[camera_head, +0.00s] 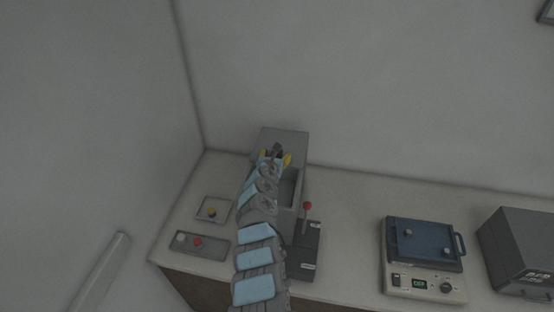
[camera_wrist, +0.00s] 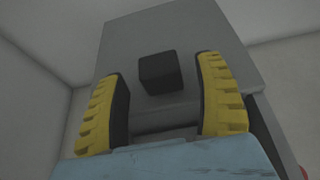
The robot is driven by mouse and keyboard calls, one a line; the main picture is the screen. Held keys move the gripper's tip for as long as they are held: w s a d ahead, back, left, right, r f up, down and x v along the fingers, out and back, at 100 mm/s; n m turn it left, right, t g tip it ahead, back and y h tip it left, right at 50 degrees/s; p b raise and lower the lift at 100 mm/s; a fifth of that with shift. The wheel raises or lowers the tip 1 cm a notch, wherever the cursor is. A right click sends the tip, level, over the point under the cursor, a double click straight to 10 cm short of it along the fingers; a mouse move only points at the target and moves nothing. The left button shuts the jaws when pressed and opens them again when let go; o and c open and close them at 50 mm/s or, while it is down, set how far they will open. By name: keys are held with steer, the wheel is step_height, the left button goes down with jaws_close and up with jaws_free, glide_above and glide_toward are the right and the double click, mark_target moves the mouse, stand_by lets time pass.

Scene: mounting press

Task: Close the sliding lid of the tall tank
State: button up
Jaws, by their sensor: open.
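The tall tank (camera_head: 292,222) stands on the bench, largely hidden behind my arm. Its grey sliding lid (camera_head: 284,139) lies toward the wall, and a dark opening (camera_head: 289,187) shows on the near side, so the lid stands open. The lid also fills much of the wrist view (camera_wrist: 200,25), with a black block-shaped knob (camera_wrist: 160,73) on it. My gripper (camera_head: 275,158) is over the lid with its yellow fingers apart. In the wrist view the knob appears between the fingertips, with gaps on both sides. I cannot tell how far the fingers reach down beside it.
A red-knobbed lever (camera_head: 307,207) rises close to the tank's right side. A blue-topped device (camera_head: 424,243) and a dark grey box (camera_head: 522,250) stand right. The bench between lever and device is clear.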

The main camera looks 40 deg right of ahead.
steer(key=shift+w+d+f+b, duration=0.25)
steer(key=shift+d+f+b, duration=0.1)
steer(key=shift+f+b, duration=0.3)
steer(key=shift+w+d+r+b, duration=0.15)
steer(key=shift+w+d+b, duration=0.25)
steer(key=shift+b, duration=0.6)
jaws_close()
